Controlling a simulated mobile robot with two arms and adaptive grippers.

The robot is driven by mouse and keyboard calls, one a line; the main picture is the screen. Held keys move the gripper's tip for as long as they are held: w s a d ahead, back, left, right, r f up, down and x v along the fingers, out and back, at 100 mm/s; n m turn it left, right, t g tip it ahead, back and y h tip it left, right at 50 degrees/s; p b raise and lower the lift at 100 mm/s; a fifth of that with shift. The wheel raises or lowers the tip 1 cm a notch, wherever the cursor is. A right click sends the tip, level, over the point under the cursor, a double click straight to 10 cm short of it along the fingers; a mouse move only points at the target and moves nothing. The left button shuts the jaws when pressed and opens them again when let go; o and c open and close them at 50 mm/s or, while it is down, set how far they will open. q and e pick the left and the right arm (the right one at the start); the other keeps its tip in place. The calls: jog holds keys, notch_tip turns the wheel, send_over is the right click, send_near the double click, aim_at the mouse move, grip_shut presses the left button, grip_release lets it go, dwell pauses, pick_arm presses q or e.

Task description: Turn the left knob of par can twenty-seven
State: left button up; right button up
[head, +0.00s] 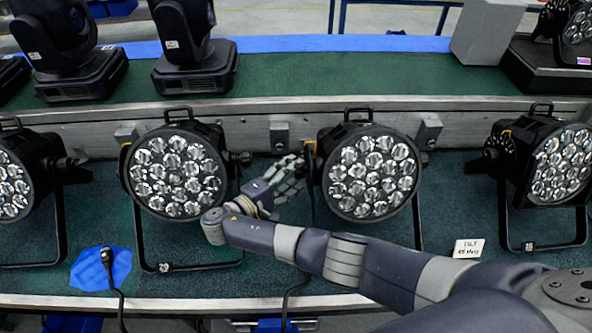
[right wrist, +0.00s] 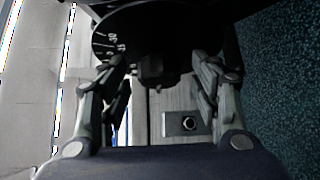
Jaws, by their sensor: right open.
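A black par can (head: 370,172) with a round face of clear lenses stands in the middle of the head view. Its number label is not visible; my right arm covers part of its base area. My right gripper (head: 299,172) is at its left side, fingers pointing at the left knob (head: 311,166), which is partly hidden there. In the right wrist view the open fingers (right wrist: 160,75) stand on either side of the dark knob (right wrist: 152,72), below a black dial with white marks (right wrist: 118,38). Finger contact with the knob cannot be told. My left gripper is not in view.
Another par can (head: 175,172), labelled apparently 29, stands close on the left of my right gripper. More par cans stand at far left and right (head: 560,165). A metal rail (head: 240,130) runs behind. A small white card (head: 468,248) lies on the green surface.

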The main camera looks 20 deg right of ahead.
jog(key=shift+s+a, duration=0.1)
jog(key=shift+a, duration=0.05)
jog(key=c, duration=0.9)
jog(key=shift+c, duration=0.9)
pick_arm(q)
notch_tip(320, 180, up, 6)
jog(key=p, duration=0.6)
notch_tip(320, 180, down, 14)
jog(key=b, duration=1.4)
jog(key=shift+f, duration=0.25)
pick_arm(e)
jog(key=shift+w+d+r+n+g+y, duration=0.1)
jog(key=shift+w+r+n+g+y, duration=0.15)
jog(key=shift+n+g+y, duration=1)
jog(key=shift+w+d+r+n+g+y, duration=0.15)
jog(key=shift+w+n+g+y, duration=0.3)
jog(key=shift+n+g, duration=1.5)
jog(key=shift+w+d+r+n+g+y, duration=0.15)
jog(key=shift+n+g+y, duration=0.8)
jog(key=shift+g, duration=1.15)
jog(key=shift+a+r, duration=0.1)
